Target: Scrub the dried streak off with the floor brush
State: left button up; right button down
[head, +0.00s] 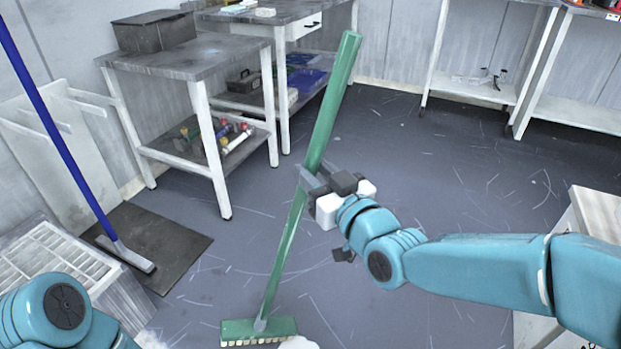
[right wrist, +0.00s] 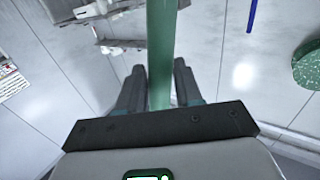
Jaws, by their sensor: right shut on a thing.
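The floor brush has a long green handle (head: 290,235) and a wide green head (head: 258,330) with pale bristles at the bottom of the head view. The brush leans, with its top up and to the right. My right gripper (head: 312,180) is shut on the handle around its middle. In the right wrist view the handle (right wrist: 161,50) runs up between the two dark fingers (right wrist: 158,85). The head is low, at or near the floor; contact cannot be told. Pale thin marks cover the floor, and I cannot tell the dried streak among them. My left gripper is out of view.
A blue-handled tool (head: 60,135) stands on a dark mat (head: 160,235) at left, beside a white slatted box (head: 60,265). Worktables (head: 190,62) with loaded shelves stand behind. A pale-topped table (head: 598,212) is at right. The middle floor (head: 450,160) is open.

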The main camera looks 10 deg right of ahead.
jog(key=shift+w+d+f, duration=0.2)
jog(key=shift+w+f, duration=0.15)
jog(key=shift+f, duration=0.05)
jog(key=shift+s+a+r, duration=0.1)
jog(key=shift+s+a, duration=0.4)
jog(key=shift+s, duration=0.25)
jog(key=shift+s+a+r, duration=0.1)
jog(key=shift+s+a, duration=0.4)
jog(key=shift+s, duration=0.25)
